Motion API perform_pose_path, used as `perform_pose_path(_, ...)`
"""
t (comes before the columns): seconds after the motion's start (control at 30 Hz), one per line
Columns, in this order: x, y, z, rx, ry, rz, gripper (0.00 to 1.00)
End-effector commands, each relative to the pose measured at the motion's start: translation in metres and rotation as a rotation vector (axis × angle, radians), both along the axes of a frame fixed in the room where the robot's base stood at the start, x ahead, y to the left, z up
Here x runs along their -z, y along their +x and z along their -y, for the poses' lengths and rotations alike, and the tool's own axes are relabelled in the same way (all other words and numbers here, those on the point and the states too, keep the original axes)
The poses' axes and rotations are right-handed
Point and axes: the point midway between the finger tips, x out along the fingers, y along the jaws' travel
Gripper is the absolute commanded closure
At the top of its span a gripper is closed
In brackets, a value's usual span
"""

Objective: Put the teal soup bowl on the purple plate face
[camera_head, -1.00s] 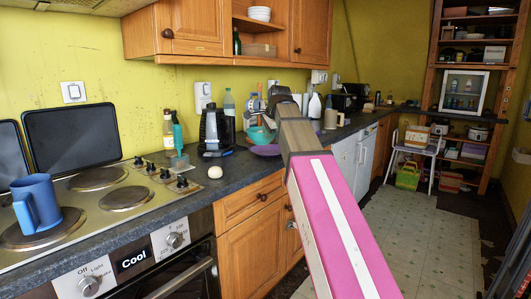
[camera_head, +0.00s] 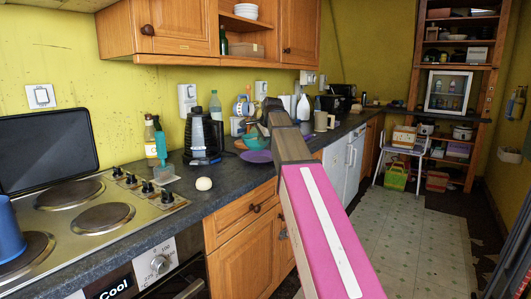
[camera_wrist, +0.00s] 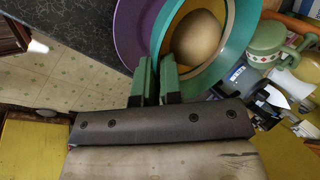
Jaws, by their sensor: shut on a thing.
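The teal soup bowl (camera_head: 252,141) is at the far part of the counter in the head view, partly behind my arm. In the wrist view the bowl (camera_wrist: 243,42) is seen from above, with a round tan thing showing inside its ring. My gripper (camera_wrist: 158,74) is shut on the bowl's near rim. The purple plate (camera_head: 257,156) lies on the counter just in front of the bowl in the head view. In the wrist view the plate (camera_wrist: 130,28) shows beyond the bowl's left side, partly covered. Whether they touch I cannot tell. My fingertips are hidden in the head view.
The floor along the counter is clear.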

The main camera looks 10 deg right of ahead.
Motion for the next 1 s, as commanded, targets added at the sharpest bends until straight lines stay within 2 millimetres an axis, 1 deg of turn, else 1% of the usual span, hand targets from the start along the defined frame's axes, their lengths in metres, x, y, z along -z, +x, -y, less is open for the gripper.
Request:
perform_pose_path(0.03,0.005,0.008,0.006,0.001,0.001,0.001,1.0)
perform_pose_path(0.2,0.015,0.02,0.018,0.0,0.001,0.002,1.0)
perform_pose_path(0.37,0.02,0.021,0.019,0.0,0.001,0.002,1.0)
perform_pose_path(0.47,0.03,0.02,0.019,0.0,0.001,0.001,1.0)
perform_pose_path(0.6,0.049,0.02,0.019,-0.001,0.0,0.0,1.0)
perform_pose_path(0.7,0.057,0.021,0.019,-0.001,0.001,0.002,1.0)
perform_pose_path(1.0,0.058,0.021,0.019,-0.001,0.0,0.002,1.0)
